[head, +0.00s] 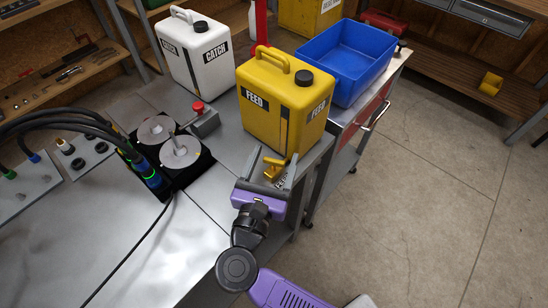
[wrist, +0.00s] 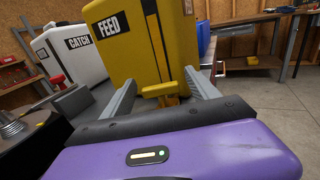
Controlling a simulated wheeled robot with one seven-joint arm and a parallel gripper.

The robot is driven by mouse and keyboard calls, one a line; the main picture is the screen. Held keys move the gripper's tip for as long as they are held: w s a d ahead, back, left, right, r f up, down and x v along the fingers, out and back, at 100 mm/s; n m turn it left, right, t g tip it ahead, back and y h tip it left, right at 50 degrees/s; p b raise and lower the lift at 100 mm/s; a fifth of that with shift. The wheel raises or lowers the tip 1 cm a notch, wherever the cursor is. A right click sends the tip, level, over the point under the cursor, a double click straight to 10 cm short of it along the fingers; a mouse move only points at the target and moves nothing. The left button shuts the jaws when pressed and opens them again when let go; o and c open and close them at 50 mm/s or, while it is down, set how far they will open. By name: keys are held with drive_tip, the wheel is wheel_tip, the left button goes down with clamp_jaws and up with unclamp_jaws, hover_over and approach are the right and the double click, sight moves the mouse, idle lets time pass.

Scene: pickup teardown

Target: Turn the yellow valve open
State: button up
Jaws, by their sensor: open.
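The yellow valve (head: 274,168) has a small yellow handle and sits low at the front of the yellow FEED canister (head: 285,100). My gripper (head: 270,170) is open, with its two grey fingers on either side of the valve. In the wrist view the valve handle (wrist: 168,92) shows between the fingers of my gripper (wrist: 158,85), below the FEED canister (wrist: 140,45). I cannot tell whether a finger touches the handle. The lower part of the valve is hidden behind the gripper body in the wrist view.
A white CATCH canister (head: 196,55) stands at the back left of the metal bench (head: 125,215). A red button box (head: 203,118) and two round discs lie left of the FEED canister. A blue bin (head: 346,55) stands on a cart at the right. The floor at right is clear.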

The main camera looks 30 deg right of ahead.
drive_tip(key=c, duration=1.4)
drive_tip(key=shift+o, duration=0.2)
drive_tip(key=shift+t, duration=0.3)
drive_tip(key=n+t+y, duration=0.2)
drive_tip(key=n+y, duration=0.1)
drive_tip(key=shift+s+y, duration=0.1)
drive_tip(key=shift+y, duration=0.2)
drive_tip(key=n+t+y+p, duration=0.1)
drive_tip(key=y, duration=0.1)
drive_tip(key=n+t+y+p, duration=0.1)
drive_tip(key=n+y, duration=0.1)
drive_tip(key=y, duration=0.1)
drive_tip(key=shift+d+r+t, duration=0.1)
drive_tip(key=shift+r+t, duration=0.05)
drive_tip(key=shift+t, duration=0.15)
drive_tip(key=n+y+p, duration=0.2)
drive_tip(key=n+y, duration=0.1)
drive_tip(key=y, duration=0.2)
drive_tip(key=shift+n+t, duration=0.3)
drive_tip(key=shift+n+y+p, duration=0.3)
drive_tip(key=shift+y+p, duration=0.05)
drive_tip(key=shift+y, duration=0.05)
drive_tip(key=shift+n+y+p, duration=0.5)
drive_tip(key=shift+n+y, duration=0.7)
drive_tip(key=shift+y, duration=0.7)
drive_tip(key=shift+n+g+y, duration=0.3)
drive_tip(key=shift+g+y, duration=0.1)
drive_tip(key=shift+g, duration=0.1)
